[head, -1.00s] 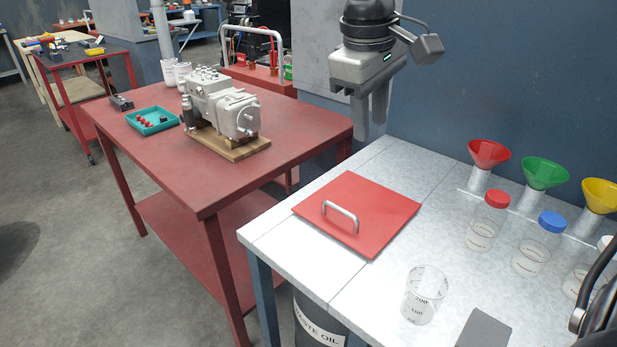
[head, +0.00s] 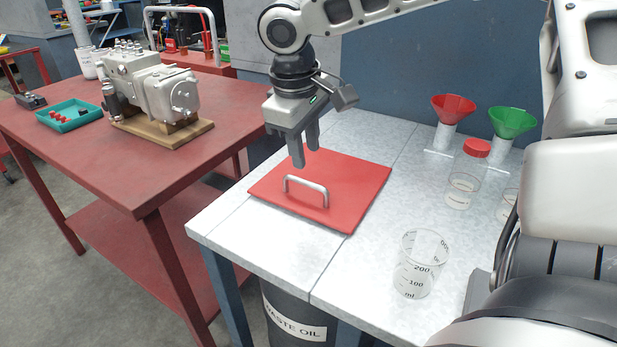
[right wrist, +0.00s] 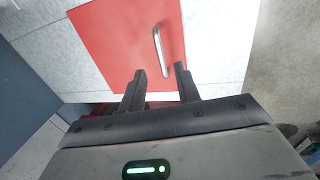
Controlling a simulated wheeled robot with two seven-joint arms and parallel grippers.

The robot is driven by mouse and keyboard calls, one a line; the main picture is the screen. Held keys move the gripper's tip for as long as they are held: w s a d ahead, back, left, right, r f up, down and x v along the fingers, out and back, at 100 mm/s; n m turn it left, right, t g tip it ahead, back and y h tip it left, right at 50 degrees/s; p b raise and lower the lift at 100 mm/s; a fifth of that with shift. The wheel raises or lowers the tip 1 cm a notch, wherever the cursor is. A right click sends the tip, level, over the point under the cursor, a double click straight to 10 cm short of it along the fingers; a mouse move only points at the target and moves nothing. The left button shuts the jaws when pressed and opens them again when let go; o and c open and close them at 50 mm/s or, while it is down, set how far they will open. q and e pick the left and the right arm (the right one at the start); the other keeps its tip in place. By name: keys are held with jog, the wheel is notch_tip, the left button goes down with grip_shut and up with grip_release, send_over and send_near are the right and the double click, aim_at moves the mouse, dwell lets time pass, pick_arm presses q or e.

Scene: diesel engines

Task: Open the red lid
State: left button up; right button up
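The red lid (head: 345,190) is a flat square plate lying on the light grey bench, with a silver bar handle (head: 306,187) standing up near its front left. My right gripper (head: 305,157) is above the lid's back left part, pointing down, apart from the handle. In the right wrist view the two fingers (right wrist: 160,80) are spread with nothing between them, and the handle (right wrist: 161,50) is just ahead of them over the red lid (right wrist: 115,35). My left gripper is not in view.
A clear beaker (head: 421,264) stands on the bench right of the lid. A waste oil drum (head: 293,318) is under the bench. A red table (head: 110,165) with an engine stands left.

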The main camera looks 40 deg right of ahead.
aim_at(310, 183)
jog(key=f, duration=0.4)
jog(key=d+f, duration=0.1)
jog(key=f, duration=0.1)
jog(key=shift+w+d+f+b, duration=0.1)
jog(key=shift+w+f+b, duration=0.1)
jog(key=shift+f+b, duration=0.2)
grip_shut()
